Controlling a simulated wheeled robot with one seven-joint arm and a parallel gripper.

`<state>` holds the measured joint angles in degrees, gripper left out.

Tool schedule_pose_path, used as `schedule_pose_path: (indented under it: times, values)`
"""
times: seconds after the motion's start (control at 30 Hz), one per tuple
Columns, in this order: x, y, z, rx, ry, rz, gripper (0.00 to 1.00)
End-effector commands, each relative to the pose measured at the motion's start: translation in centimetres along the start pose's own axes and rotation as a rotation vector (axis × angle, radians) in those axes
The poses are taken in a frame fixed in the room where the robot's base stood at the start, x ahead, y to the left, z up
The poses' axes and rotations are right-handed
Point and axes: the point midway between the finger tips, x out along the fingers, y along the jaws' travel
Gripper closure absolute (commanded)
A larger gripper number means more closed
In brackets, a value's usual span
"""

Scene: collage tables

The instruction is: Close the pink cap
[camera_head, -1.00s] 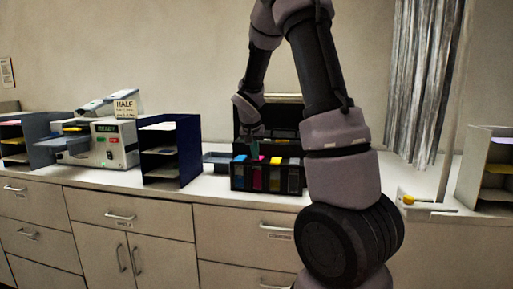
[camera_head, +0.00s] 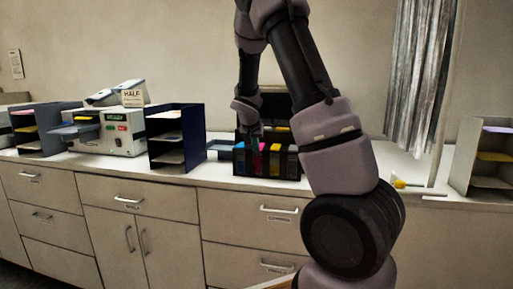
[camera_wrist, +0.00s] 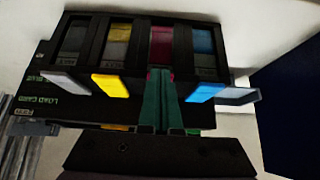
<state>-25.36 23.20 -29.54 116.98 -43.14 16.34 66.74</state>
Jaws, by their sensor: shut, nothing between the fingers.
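The black box (camera_wrist: 185,25) fills the upper wrist view, with coloured slots in a row. The dark pink slot (camera_wrist: 160,46) lies between the grey-brown slots and the blue one. My gripper's green fingers (camera_wrist: 158,84) are together and empty, right in front of the pink slot's lower end. They hide most of what is there, so I cannot tell how the pink cap stands or whether they touch it. In the head view, the box (camera_head: 285,166) sits on the counter and my gripper (camera_head: 256,138) is at its front left part.
A yellow flap (camera_wrist: 110,86), a blue flap (camera_wrist: 205,92) and a pale flap (camera_wrist: 66,83) stick out beside my fingers. A dark blue shelf unit (camera_head: 177,139) stands left of the box.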

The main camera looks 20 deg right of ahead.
Motion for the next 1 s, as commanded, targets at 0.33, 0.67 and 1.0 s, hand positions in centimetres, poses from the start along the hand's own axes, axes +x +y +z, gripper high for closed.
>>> schedule_pose_path:
  times: [0.33,0.67,1.0]
  values:
    - [0.5,0.1,1.1,-0.008,-0.019,0.01,1.0]
    - [1.4,0.2,0.2,-0.007,-0.017,0.01,1.0]
    - [0.5,0.2,-1.4,-0.005,-0.004,0.004,1.0]
